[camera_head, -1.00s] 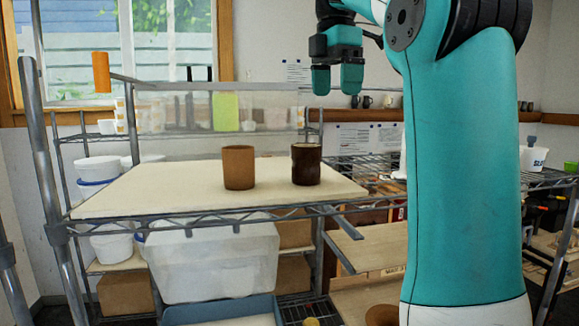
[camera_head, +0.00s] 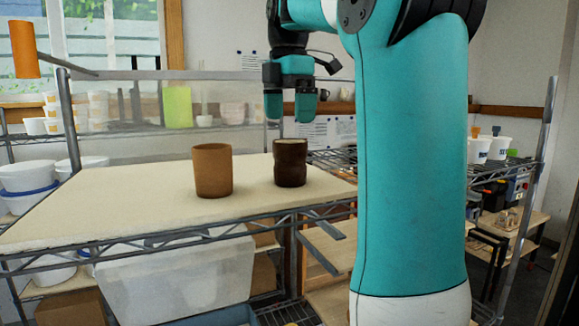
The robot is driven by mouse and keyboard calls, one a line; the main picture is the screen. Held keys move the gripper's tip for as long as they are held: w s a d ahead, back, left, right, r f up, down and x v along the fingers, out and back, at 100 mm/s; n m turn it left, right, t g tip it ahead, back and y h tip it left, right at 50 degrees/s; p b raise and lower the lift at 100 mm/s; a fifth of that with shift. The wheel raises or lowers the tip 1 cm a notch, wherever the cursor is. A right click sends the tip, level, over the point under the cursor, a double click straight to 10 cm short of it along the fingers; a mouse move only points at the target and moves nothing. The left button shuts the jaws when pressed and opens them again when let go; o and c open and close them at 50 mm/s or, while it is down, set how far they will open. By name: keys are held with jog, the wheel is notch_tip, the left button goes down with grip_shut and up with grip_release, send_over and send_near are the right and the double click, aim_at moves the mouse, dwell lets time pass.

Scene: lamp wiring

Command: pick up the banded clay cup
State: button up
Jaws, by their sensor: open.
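Two cups stand upright on the cream board (camera_head: 110,210) of the wire shelf. The left one is a plain light-brown clay cup (camera_head: 213,171). The right one is a dark brown cup (camera_head: 290,164) with a ridged, waisted side and a paler inside at the rim; it may be the banded one, but I cannot make out bands clearly. My gripper (camera_head: 290,108) points down with its teal fingers apart and empty. In the picture it hangs above the dark cup, clear of it; the exact depth between them is hard to tell.
My teal arm hides the shelf's right part. A low clear panel (camera_head: 120,120) runs behind the board. White buckets (camera_head: 28,185) stand at left and a clear plastic bin (camera_head: 180,280) sits below. The board left of the cups is bare.

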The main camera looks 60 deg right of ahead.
aim_at(290, 154)
jog(key=f+b, duration=0.5)
jog(key=f, duration=0.4)
jog(key=shift+d+f, duration=0.15)
jog(key=shift+d, duration=0.05)
jog(key=c, duration=1.1)
jog(key=shift+r, duration=0.25)
